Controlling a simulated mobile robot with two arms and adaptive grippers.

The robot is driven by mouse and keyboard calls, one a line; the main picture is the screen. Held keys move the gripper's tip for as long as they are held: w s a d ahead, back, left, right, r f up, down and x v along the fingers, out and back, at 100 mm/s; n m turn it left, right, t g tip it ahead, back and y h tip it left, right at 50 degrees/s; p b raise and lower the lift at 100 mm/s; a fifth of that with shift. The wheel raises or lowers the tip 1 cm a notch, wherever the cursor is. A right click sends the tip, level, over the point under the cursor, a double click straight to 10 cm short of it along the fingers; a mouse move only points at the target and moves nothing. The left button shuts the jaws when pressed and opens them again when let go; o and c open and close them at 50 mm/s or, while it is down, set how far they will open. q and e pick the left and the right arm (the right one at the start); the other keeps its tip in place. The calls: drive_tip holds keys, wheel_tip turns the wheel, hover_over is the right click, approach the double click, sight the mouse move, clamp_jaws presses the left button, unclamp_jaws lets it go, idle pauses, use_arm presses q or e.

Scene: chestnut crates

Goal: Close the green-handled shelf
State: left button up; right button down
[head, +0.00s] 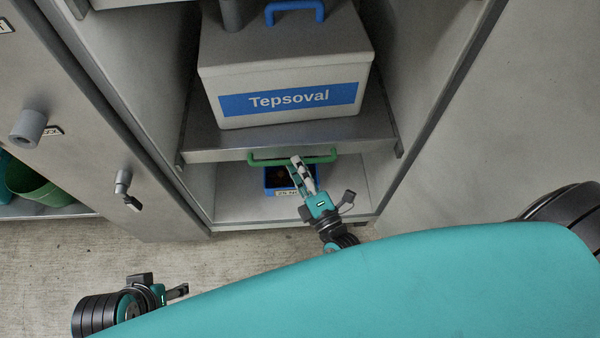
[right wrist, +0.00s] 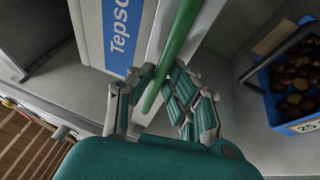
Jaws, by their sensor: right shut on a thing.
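The grey shelf (head: 285,138) is inside an open cabinet and carries a light grey box labelled Tepsoval. A green handle (head: 262,162) runs along the shelf's front edge. My right gripper (head: 297,165) is at the handle's middle. In the right wrist view the green handle (right wrist: 180,45) passes between the fingers of the right gripper (right wrist: 160,98), which is shut on it. My left gripper (head: 180,292) is at the lower left of the head view, away from the cabinet; its fingers are too small to judge.
The Tepsoval box (head: 285,65) has a blue handle. A blue crate of chestnuts (right wrist: 295,80) sits on the cabinet floor below the shelf. A grey door panel (head: 90,130) is at left, with a green bin (head: 35,185) beyond it. Bare floor (head: 60,260) lies in front.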

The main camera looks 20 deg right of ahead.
drive_tip(key=c, duration=1.3)
unclamp_jaws()
drive_tip(key=shift+w, duration=0.25)
drive_tip(key=shift+c, duration=0.2)
drive_tip(key=shift+s, duration=0.15)
drive_tip(key=v, duration=1.2)
